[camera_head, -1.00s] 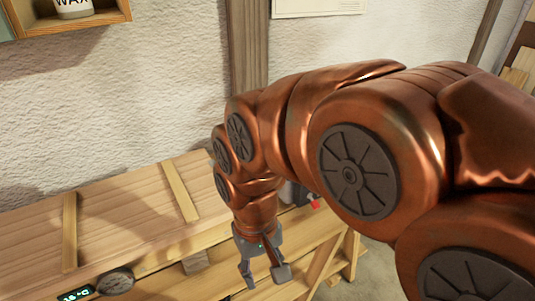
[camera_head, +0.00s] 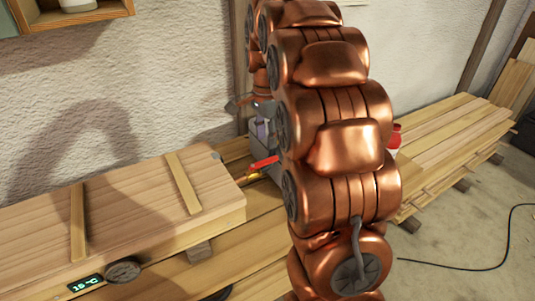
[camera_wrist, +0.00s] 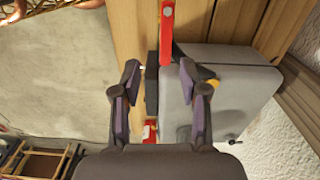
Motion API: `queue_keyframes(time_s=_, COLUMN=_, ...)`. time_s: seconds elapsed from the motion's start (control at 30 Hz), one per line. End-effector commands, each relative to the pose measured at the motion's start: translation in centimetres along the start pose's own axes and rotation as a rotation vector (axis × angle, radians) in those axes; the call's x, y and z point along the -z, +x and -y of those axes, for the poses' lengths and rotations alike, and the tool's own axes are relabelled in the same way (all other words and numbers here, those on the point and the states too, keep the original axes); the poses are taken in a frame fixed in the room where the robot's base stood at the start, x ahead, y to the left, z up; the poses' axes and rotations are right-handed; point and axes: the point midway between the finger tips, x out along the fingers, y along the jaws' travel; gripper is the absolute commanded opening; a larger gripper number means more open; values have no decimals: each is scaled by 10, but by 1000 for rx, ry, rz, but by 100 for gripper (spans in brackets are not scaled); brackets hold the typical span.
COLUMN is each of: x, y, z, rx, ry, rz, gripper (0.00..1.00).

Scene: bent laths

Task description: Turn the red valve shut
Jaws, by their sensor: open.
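A red lever (camera_head: 263,163), likely the valve's handle, shows left of my arm in the head view, beside a grey box-like unit (camera_head: 262,135). In the wrist view the red lever (camera_wrist: 167,35) runs up from just beyond my fingertips, with a dark block (camera_wrist: 152,85) below its lower end. The grey unit (camera_wrist: 225,80) is to its right. My gripper (camera_wrist: 160,72) is open, its purple-padded fingers either side of the dark block, apparently holding nothing. In the head view it is partly hidden by my arm. Contact with the lever cannot be told.
A wooden chest-like bench (camera_head: 120,215) with a small display (camera_head: 84,284) stands at left. Stacked boards (camera_head: 450,140) lie at right. A red object (camera_head: 394,138) is half hidden by my arm. A black cable (camera_head: 470,268) lies on open floor. The wall (camera_head: 110,100) is close behind.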

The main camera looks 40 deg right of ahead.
Motion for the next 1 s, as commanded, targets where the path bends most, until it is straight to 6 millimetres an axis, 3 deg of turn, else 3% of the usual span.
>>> queue_keyframes(time_s=0.27, x=12, y=6, z=9, rx=5, ry=63, rz=-2, gripper=44)
queue_keyframes(time_s=0.7, x=11, y=57, z=8, rx=0, ry=60, rz=0, gripper=44)
queue_keyframes(time_s=1.0, x=11, y=77, z=8, rx=5, ry=60, rz=-2, gripper=44)
